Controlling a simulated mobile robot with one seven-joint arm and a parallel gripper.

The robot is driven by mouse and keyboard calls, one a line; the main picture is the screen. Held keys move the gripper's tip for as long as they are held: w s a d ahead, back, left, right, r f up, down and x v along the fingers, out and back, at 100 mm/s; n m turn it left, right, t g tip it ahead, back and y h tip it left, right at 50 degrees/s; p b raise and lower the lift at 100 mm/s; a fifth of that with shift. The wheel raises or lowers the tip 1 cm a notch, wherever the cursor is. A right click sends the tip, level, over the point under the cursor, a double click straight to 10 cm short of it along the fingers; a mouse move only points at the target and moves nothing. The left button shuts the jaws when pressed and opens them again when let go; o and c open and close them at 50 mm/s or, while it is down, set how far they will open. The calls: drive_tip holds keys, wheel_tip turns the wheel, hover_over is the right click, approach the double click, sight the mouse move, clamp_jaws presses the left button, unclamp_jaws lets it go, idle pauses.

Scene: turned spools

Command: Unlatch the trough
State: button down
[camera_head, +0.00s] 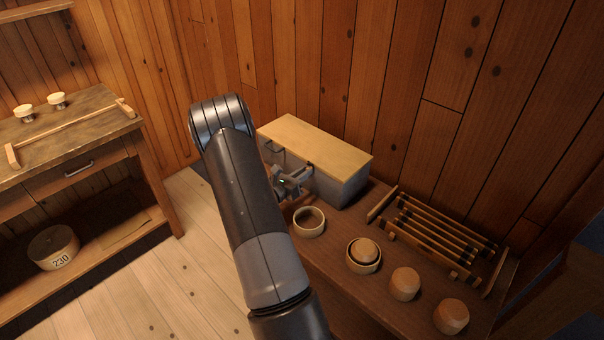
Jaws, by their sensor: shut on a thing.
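The trough (345,188) is a grey box with a flat pale wooden lid (315,145), which lies down on it. It stands on the dark bench against the plank wall. My arm and the jaws hide most of that part and much of the front face. I cannot tell whether the latch is fastened.
A round wooden ring (309,222) stands on the bench (335,250) just below my gripper. Further right are a nested bowl (363,255), two turned wooden pieces (404,284) and a slatted rack (440,235). A separate workbench (70,145) stands at the left, with clear floor between.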

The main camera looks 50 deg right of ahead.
drive_tip(key=m, duration=0.4)
drive_tip(key=s+f+m, duration=0.1)
drive_tip(key=shift+s+f+m, duration=0.1)
drive_tip(key=shift+m, duration=0.3)
drive_tip(key=shift+s+f+m, duration=0.15)
drive_tip(key=shift+f+m, duration=0.15)
drive_tip(key=shift+m, duration=0.8)
drive_tip(key=shift+s+f+m, duration=0.1)
drive_tip(key=shift+f+m, duration=0.15)
drive_tip(key=shift+m, duration=0.85)
drive_tip(key=c, duration=1.4)
unclamp_jaws()
drive_tip(key=a, duration=1)
drive_tip(key=shift+a, duration=0.4)
